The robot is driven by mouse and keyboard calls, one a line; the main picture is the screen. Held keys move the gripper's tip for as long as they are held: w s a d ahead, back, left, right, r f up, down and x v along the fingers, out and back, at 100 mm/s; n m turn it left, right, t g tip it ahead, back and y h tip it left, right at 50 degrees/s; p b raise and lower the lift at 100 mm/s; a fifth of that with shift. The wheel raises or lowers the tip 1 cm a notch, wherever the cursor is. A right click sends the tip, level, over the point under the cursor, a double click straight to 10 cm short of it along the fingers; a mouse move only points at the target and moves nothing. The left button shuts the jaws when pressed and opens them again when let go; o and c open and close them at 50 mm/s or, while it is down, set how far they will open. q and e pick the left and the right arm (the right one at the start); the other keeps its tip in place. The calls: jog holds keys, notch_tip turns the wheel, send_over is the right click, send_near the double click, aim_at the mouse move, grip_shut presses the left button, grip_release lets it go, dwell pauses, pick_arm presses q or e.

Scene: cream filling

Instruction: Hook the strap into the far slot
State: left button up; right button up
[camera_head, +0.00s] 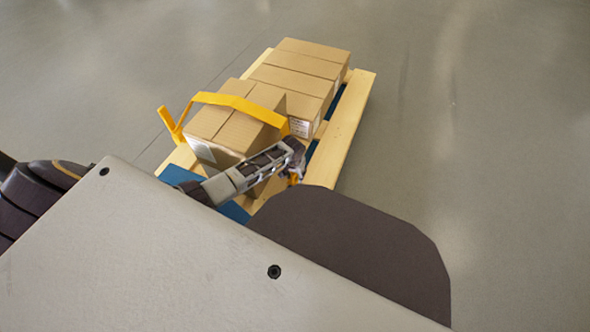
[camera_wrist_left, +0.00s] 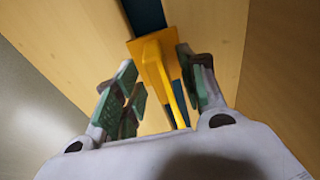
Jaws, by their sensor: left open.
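The yellow strap (camera_head: 236,102) arches over the top of the nearest cardboard box. Its left end (camera_head: 168,122) sticks out past the box as an angled hook shape. Its right part runs down behind my left gripper (camera_head: 295,172), which is at the box's right side, low near the pallet. In the left wrist view, the strap's end (camera_wrist_left: 155,70) stands between the green-padded fingers of my left gripper (camera_wrist_left: 158,85). The fingers are open, with a gap on the left. A dark slot (camera_wrist_left: 148,15) shows between the wooden boards beyond the strap. My right gripper is out of view.
The wooden pallet (camera_head: 352,115) carries the near box (camera_head: 228,132) and several more boxes (camera_head: 300,70) behind it. Blue (camera_head: 232,211) shows at the pallet's near end. My grey body covers the lower picture. The floor around the pallet is clear.

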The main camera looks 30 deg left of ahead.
pick_arm(q)
jog(key=shift+r, duration=0.15)
notch_tip(320, 180, up, 12)
jog(key=s, duration=0.1)
jog(key=shift+s+f, duration=0.25)
jog(key=shift+s, duration=0.15)
dwell(0.5)
dwell(0.6)
